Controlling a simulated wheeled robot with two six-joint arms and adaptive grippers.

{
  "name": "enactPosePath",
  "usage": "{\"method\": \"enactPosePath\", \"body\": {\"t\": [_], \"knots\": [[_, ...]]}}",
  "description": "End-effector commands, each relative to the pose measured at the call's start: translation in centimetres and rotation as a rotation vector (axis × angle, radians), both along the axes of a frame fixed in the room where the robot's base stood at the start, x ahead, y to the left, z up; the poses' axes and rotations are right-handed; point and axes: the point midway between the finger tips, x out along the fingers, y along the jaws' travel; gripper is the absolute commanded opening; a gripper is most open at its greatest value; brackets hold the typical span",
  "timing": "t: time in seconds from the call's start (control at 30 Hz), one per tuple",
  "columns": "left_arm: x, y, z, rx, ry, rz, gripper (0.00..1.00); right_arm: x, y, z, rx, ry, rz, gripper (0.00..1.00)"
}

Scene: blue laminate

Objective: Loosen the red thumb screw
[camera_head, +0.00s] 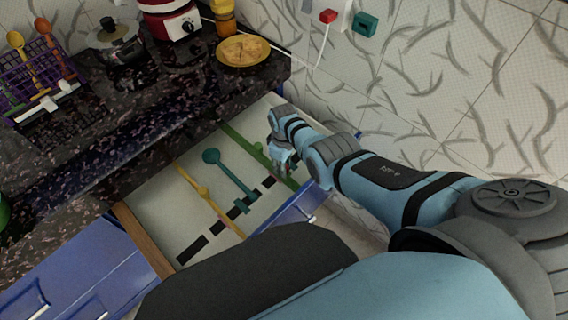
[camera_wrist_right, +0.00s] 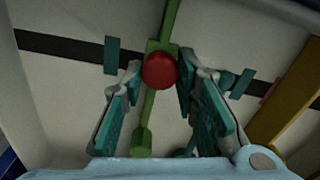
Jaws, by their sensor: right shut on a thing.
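The red thumb screw (camera_wrist_right: 159,70) shows in the right wrist view as a round red knob. It sits at a green block on a long green bar (camera_wrist_right: 149,105). My right gripper (camera_wrist_right: 160,75) has a finger on each side of the knob and is shut on it. In the head view the right gripper (camera_head: 283,155) reaches down over the open drawer, at the green bar (camera_head: 243,145). The screw is hidden there by the gripper and arm. My left gripper is out of view.
The open drawer (camera_head: 165,215) also holds a teal utensil (camera_head: 228,175) and a yellow utensil (camera_head: 203,191) across a black strip (camera_head: 192,250). The dark countertop (camera_head: 150,120) lies to its left, with a pot (camera_head: 115,40) and a plate (camera_head: 243,50). A tiled wall (camera_head: 450,80) stands behind.

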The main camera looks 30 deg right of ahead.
Motion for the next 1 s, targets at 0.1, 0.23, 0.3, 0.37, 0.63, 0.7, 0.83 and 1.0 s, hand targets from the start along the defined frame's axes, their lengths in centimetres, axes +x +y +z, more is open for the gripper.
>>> {"method": "enactPosePath", "body": {"t": [0.1, 0.23, 0.3, 0.37, 0.63, 0.7, 0.83, 1.0], "knots": [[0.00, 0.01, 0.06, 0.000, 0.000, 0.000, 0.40, 0.02, 0.01, 0.03, 0.000, 0.000, 0.073, 0.00], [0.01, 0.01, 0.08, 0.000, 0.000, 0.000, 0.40, 0.02, 0.01, 0.03, 0.000, 0.000, 0.139, 0.00], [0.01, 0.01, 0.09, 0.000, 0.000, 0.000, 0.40, 0.01, 0.02, 0.02, 0.000, 0.000, 0.165, 0.00], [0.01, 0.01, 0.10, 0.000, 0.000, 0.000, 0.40, 0.01, 0.02, 0.02, 0.000, 0.000, 0.183, 0.00], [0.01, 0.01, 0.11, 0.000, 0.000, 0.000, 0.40, 0.00, 0.01, 0.02, 0.000, 0.000, 0.216, 0.00], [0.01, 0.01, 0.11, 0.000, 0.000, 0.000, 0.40, 0.00, 0.01, 0.01, 0.000, 0.000, 0.216, 0.00], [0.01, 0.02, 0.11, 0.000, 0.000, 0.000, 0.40, 0.00, 0.01, 0.01, 0.000, 0.000, 0.216, 0.00], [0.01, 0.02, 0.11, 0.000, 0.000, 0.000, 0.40, 0.00, 0.01, 0.01, 0.000, 0.000, 0.215, 0.39]]}}
